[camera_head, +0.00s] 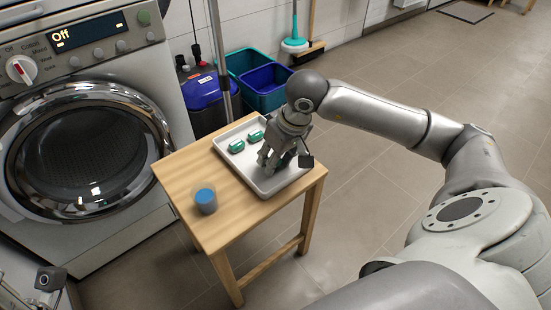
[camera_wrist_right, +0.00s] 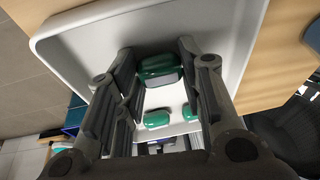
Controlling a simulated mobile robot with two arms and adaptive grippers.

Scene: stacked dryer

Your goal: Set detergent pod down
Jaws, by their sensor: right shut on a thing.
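My right gripper (camera_head: 270,163) reaches down into the white tray (camera_head: 229,159) on the small wooden table. In the right wrist view its fingers (camera_wrist_right: 157,58) are shut on a green and grey detergent pod (camera_wrist_right: 160,68), close over the tray floor; whether the pod touches it I cannot tell. In the head view my gripper hides this pod. Two other green pods (camera_head: 236,147) (camera_head: 255,136) lie in the tray's far part and also show in the wrist view (camera_wrist_right: 156,119) (camera_wrist_right: 187,112). A part of my left arm shows at the lower left edge; its fingers are not clear.
A cup with blue contents (camera_head: 205,200) stands on the wooden table (camera_head: 230,223), left of the tray. The dryer (camera_head: 90,160) stands left with its round door shut. Teal and blue bins (camera_head: 264,88) and a blue vacuum (camera_head: 204,91) stand behind.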

